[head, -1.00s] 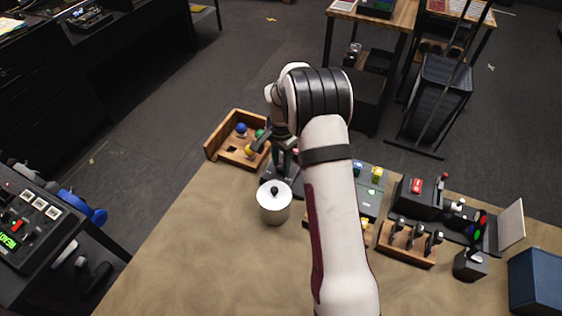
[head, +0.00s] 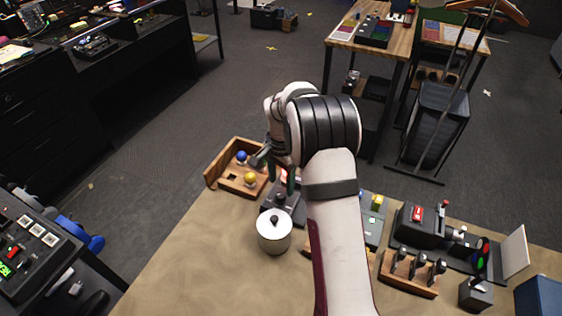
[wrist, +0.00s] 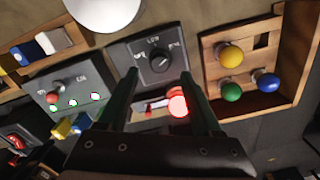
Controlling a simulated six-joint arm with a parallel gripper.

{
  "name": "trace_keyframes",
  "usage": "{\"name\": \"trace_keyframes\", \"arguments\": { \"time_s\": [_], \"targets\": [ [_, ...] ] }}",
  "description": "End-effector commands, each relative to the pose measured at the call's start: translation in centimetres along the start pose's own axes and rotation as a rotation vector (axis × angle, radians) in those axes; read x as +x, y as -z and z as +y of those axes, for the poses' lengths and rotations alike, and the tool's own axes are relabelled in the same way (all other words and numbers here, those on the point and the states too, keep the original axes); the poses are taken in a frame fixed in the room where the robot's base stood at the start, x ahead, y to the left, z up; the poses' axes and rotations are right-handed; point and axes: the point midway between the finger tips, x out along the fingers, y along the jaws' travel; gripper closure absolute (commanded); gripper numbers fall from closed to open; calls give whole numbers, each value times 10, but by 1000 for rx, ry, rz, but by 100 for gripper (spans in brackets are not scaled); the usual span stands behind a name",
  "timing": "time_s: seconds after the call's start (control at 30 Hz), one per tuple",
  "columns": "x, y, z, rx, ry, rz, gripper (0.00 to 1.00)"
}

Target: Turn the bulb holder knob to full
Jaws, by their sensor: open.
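The bulb holder (wrist: 153,62) is a dark box with a round black knob (wrist: 161,62) and labels around it; which label the knob points to is too small to read surely. A bright red bulb (wrist: 178,105) shows beyond the knob in the wrist view and looks lit. In the head view the holder (head: 284,207) stands behind the metal pot, partly hidden by my arm. My gripper (wrist: 160,97) is open and empty, its green fingers on either side of the bulb in the picture, with no visible contact. In the head view my gripper (head: 282,176) is above the holder's back part.
A wooden tray (head: 211,176) with coloured balls is left of the holder. The lidded metal pot (head: 274,236) stands in front. A grey switch panel (wrist: 72,91) is on the other side. Wooden lever blocks (head: 410,279) stand at right. The table's front left is clear.

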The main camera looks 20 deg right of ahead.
Motion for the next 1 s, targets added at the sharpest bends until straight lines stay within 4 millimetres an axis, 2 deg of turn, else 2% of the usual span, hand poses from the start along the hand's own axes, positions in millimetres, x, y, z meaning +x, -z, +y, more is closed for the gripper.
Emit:
{"name": "trace_keyframes", "arguments": {
  "time_s": [0.03,0.2,0.3,0.4,0.53,0.9,0.97,1.0],
  "targets": [
    [-17,0,-1,1,6,3,34],
    [-71,0,-1,0,5,3,34],
    [-94,0,-1,0,4,2,34],
    [-108,0,0,0,2,2,34],
    [-114,0,0,0,1,0,34],
    [-114,0,0,0,0,0,34],
    [-118,-4,3,-10,2,-2,34],
    [-125,-14,9,-33,5,-6,34]
  ]
}}
